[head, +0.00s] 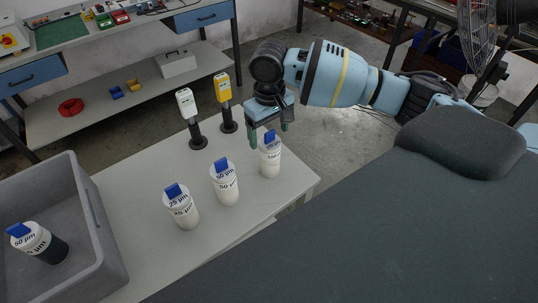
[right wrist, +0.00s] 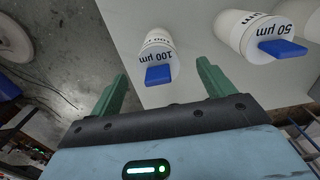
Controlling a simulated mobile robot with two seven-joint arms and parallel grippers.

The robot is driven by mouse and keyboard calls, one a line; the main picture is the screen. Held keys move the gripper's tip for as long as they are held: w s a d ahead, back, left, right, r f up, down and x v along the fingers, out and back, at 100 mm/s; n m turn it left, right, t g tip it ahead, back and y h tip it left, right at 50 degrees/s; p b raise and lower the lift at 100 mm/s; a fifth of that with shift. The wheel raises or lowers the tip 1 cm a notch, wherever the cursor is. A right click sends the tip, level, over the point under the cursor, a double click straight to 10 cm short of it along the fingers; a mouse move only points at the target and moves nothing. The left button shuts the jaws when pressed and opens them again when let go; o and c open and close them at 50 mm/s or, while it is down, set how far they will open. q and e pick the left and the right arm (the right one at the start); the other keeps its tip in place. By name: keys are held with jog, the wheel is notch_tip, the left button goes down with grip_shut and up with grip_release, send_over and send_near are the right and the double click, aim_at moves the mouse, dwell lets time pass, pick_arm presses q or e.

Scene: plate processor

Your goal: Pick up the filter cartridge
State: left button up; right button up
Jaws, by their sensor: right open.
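A white filter cartridge with a blue tab (head: 270,159) stands upright near the table's right end. In the right wrist view this cartridge (right wrist: 156,45) is labelled 100 µm. My right gripper (head: 268,131) is open and empty. Its green fingers point down at the top of this cartridge, and in the wrist view the cartridge shows between them. Contact cannot be told. A 50 µm cartridge (head: 225,184) and a 25 µm cartridge (head: 182,208) stand to its left. Another 50 µm cartridge (head: 40,243) with a dark lower body is in the grey crate (head: 105,262). My left gripper is not in view.
A white-headed device (head: 187,106) and a yellow-headed device (head: 223,90) stand on dark posts at the table's back edge. The table (head: 140,195) is bare between crate and cartridges. A workbench with a shelf (head: 130,95) stands behind.

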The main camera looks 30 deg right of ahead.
aim_at(270, 142)
jog(key=shift+f, duration=0.4)
notch_tip(270, 142, down, 4)
jog(key=shift+w+d+f, duration=0.1)
jog(key=shift+d, duration=0.05)
jog(key=c, duration=1.4)
